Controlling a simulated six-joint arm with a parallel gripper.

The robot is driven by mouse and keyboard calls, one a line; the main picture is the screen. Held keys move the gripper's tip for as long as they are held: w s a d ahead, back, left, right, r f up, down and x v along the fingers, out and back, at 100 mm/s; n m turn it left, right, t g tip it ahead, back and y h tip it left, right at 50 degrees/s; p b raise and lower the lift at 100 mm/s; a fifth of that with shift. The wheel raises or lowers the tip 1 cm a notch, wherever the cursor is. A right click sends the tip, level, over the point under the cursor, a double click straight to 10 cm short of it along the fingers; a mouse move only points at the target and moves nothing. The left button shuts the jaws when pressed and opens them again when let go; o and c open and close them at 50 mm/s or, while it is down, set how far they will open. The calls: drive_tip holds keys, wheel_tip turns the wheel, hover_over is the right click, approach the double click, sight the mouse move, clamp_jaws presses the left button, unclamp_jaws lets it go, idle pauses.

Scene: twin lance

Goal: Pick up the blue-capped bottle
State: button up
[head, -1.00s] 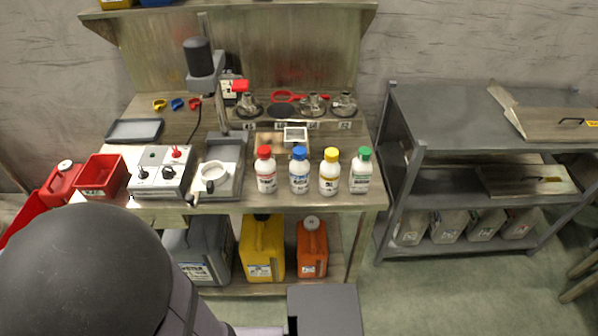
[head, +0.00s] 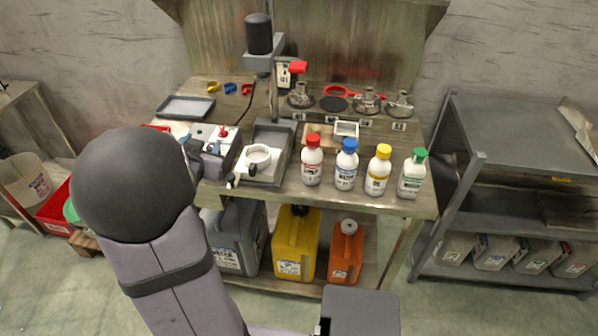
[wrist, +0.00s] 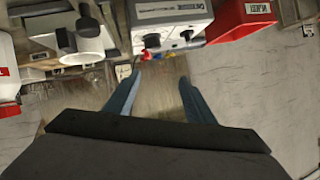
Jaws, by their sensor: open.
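The blue-capped bottle (head: 346,168) is white with a blue label. It stands upright on the workbench near its front edge, between the red-capped bottle (head: 312,165) and the yellow-capped bottle (head: 378,174). My gripper (wrist: 158,86) is open and empty in the wrist view, its two blue-grey fingers spread apart. In the head view it is by the control box, partly hidden behind my arm, well to the left of the blue-capped bottle. I cannot make out the blue cap in the wrist view.
A green-capped bottle (head: 412,175) stands at the right end of the row. A white cup on a grey stand (head: 270,150) lies between my gripper and the bottles. A control box (wrist: 165,18) and red bin (wrist: 240,18) are close to my gripper. A grey shelf (head: 520,125) stands right.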

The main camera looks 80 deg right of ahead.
drive_tip(key=s+d+r+m+g+h+b, duration=0.1)
drive_tip(key=s+d+r+m+g+h, duration=0.2)
drive_tip(key=s, duration=0.5)
drive_tip(key=s+d+m+g, duration=0.3)
drive_tip(key=s+d+g, duration=0.1)
drive_tip(key=s, duration=0.5)
wheel_tip(320, 180, up, 3)
drive_tip(key=m+g+b, duration=0.1)
drive_tip(key=m+g, duration=0.4)
drive_tip(key=g, duration=0.3)
hover_over(346, 150)
drive_tip(key=shift+d+f, duration=0.2)
drive_tip(key=shift+s+a+f+n, duration=0.25)
drive_tip(key=shift+s+f+n, duration=0.15)
drive_tip(key=shift+f+n, duration=0.2)
drive_tip(key=shift+s+a+f+n, duration=0.25)
drive_tip(key=shift+s+f+n, duration=0.1)
drive_tip(key=shift+f+n, duration=0.2)
drive_tip(key=f+n+t, duration=0.1)
drive_tip(key=w+f+n+t, duration=0.1)
drive_tip(key=f+n, duration=0.2)
drive_tip(key=shift+w+a+t+p, duration=0.25)
drive_tip(key=shift+w+t+p, duration=0.05)
drive_tip(key=shift+w+t, duration=0.1)
drive_tip(key=shift+w+f+n, duration=0.1)
drive_tip(key=shift+f+n, duration=0.15)
drive_tip(key=shift+f, duration=0.05)
drive_tip(key=p+x, duration=0.2)
drive_tip(key=x, duration=0.5)
drive_tip(key=shift+p, duration=0.3)
